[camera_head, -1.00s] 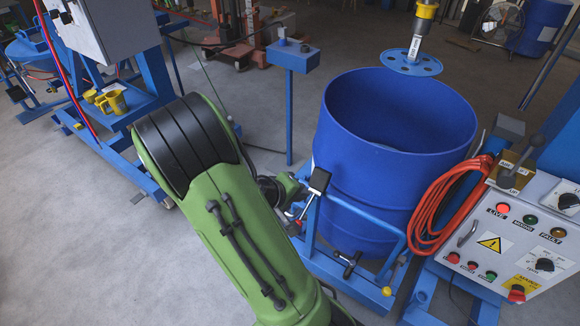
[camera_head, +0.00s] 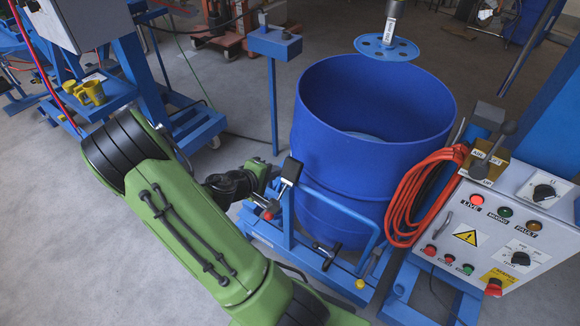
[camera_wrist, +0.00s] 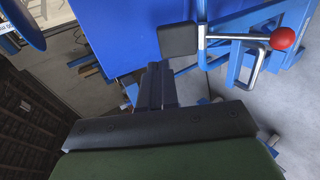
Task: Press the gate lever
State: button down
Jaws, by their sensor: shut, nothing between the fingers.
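The lever with a red ball knob (camera_wrist: 283,39), which looks like the gate lever, sits on the blue frame in front of the blue drum (camera_head: 322,150). It has a bent metal rod and a black pad (camera_wrist: 178,41). In the head view the black pad (camera_head: 291,170) stands upright and the red knob (camera_head: 268,215) shows below it. My gripper (camera_wrist: 160,75) is shut and empty in the wrist view. Its fingertips are below and left of the pad, seemingly apart from it. In the head view the fingertips are hard to make out near the lever.
A control panel (camera_head: 480,235) with buttons and dials stands at the right, an orange cable coil (camera_head: 415,195) beside it. A blue post with a small box (camera_head: 273,45) stands behind. A mixer disc (camera_head: 387,48) hangs over the drum. Open floor lies at the lower left.

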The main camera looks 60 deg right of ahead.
aim_at(297, 162)
jog(key=b+x, duration=0.1)
jog(key=x, duration=0.8)
jog(key=shift+d+f, duration=0.15)
jog(key=shift+d, duration=0.1)
jog(key=p, duration=0.1)
jog(key=d+y+p, duration=0.1)
jog(key=p, duration=0.1)
jog(key=shift+s+r, duration=0.2)
jog(key=shift+r, duration=0.2)
jog(key=shift+s+d+y+p, duration=0.1)
jog(key=shift+d+y+p, duration=0.6)
jog(key=shift+p, duration=0.4)
jog(key=shift+d+f+y+p, duration=0.3)
jog(key=shift+d+f+y, duration=0.1)
jog(key=shift+d+f, duration=0.2)
jog(key=shift+b+x, duration=2.2)
jog(key=shift+x, duration=0.8)
jog(key=shift+d+r, duration=0.1)
jog(key=shift+d, duration=0.05)
